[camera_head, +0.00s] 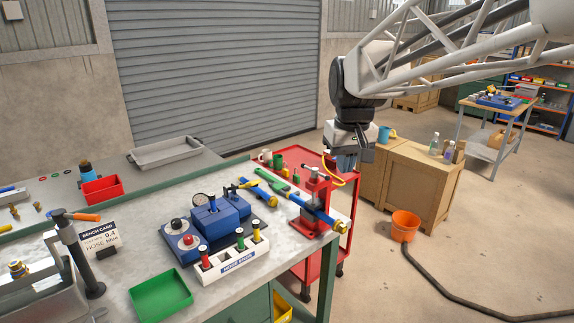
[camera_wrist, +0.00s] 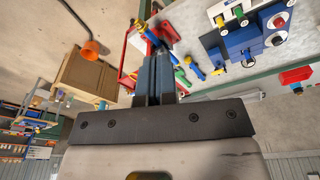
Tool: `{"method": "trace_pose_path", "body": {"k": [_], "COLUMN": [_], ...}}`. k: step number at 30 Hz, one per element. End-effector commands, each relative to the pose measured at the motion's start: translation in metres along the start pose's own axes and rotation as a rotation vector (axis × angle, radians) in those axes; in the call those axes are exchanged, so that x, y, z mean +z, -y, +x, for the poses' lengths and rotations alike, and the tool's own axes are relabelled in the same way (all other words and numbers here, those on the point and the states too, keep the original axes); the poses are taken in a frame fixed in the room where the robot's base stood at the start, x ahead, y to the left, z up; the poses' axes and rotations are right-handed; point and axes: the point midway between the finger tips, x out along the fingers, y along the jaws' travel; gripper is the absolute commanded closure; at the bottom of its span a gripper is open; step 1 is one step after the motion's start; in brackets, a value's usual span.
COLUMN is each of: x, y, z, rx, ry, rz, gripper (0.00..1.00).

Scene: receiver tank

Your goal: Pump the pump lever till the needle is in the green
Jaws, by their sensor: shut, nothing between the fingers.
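A red hand pump (camera_head: 316,203) stands at the right end of the bench. A blue and yellow bar (camera_head: 325,219), which looks like its lever, slants down to the right in front of it. My gripper (camera_head: 345,163) is shut and empty, above and just right of the pump, apart from the bar. In the wrist view my closed fingers (camera_wrist: 154,75) point towards the red pump parts and bar, and partly hide them.
A white hose rack (camera_head: 232,262) with several coloured fittings, a green tray (camera_head: 160,296) and a bench card (camera_head: 100,240) are on the bench. A red cart (camera_head: 290,158) stands behind the pump. Crates (camera_head: 425,180) and an orange bucket (camera_head: 405,225) are at right.

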Motion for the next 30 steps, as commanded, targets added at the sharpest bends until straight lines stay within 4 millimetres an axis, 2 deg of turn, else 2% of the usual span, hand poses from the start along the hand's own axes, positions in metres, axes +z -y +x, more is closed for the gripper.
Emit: {"method": "trace_pose_path", "body": {"k": [3,16,30], "x": [-0.026,-0.116,-0.209], "y": [0.007,0.036,0.080], "z": [0.001,0.010,0.032], "rx": [-0.005,-0.022,-0.040], "ry": [0.006,0.026,0.048], "rz": [-0.031,-0.138,-0.256], "gripper": [1.00,1.00,1.00]}}
